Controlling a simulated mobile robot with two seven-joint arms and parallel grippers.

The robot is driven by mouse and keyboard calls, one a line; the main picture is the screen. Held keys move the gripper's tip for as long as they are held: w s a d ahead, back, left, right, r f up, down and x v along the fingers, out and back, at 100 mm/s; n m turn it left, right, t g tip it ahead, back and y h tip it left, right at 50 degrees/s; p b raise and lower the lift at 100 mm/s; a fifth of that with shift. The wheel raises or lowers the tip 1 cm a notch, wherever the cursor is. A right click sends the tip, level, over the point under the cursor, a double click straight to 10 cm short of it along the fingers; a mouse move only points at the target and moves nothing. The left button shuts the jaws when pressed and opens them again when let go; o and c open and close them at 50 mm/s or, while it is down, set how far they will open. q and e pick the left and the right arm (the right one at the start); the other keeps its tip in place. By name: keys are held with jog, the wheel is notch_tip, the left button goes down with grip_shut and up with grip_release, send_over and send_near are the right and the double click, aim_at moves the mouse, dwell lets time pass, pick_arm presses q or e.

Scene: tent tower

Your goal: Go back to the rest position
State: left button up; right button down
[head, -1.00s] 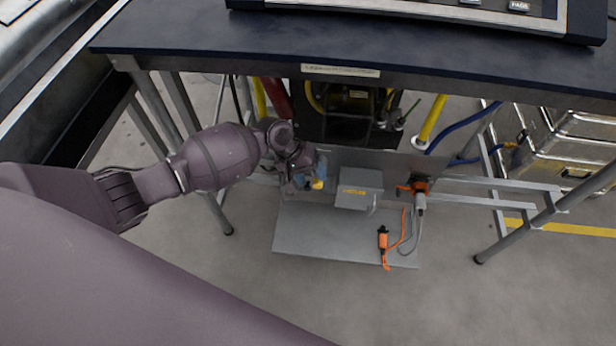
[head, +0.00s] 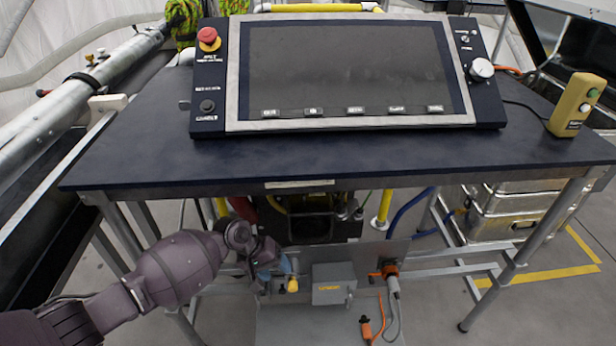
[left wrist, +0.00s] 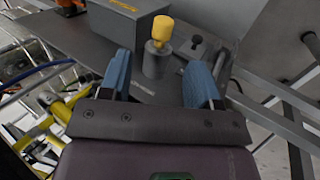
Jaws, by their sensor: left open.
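My left gripper (head: 277,276) is under the table, in front of the grey panel. In the left wrist view its two blue fingers (left wrist: 158,85) are apart. A yellow-topped knob (left wrist: 161,35) on a grey cylinder stands between and just beyond the fingers, with a gap on either side. In the head view the yellow knob (head: 292,285) shows right at the fingertips. My right gripper is not in view.
The dark table (head: 330,163) with a control console (head: 350,70) lies above my left arm. A grey box (head: 333,284) and an orange plug connector (head: 390,268) are right of the gripper. Table legs (head: 492,290) and metal cases (head: 510,212) stand at right.

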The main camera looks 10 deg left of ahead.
pick_arm(q)
jog(key=shift+s+a+f, duration=0.1)
jog(key=shift+a+f, duration=0.1)
jog(key=shift+a, duration=0.1)
notch_tip(320, 180, up, 6)
jog(key=w+p, duration=0.2)
jog(key=s+f+m+t+p, duration=0.1)
jog(key=s+f+t, duration=0.1)
jog(key=s, duration=0.5)
jog(key=s+f+m+t+p, duration=0.1)
jog(key=s+f+t+p, duration=0.15)
jog(key=s, duration=0.55)
jog(key=s+a+r+m+t+y+p, duration=0.1)
jog(key=s+a+r+t+y, duration=0.1)
jog(key=s, duration=0.7)
jog(key=s+a+r+m+t+y, duration=0.1)
jog(key=s+a+r+t+y, duration=0.2)
jog(key=s+a+r, duration=0.3)
jog(key=s, duration=0.3)
jog(key=shift+y+p, duration=0.4)
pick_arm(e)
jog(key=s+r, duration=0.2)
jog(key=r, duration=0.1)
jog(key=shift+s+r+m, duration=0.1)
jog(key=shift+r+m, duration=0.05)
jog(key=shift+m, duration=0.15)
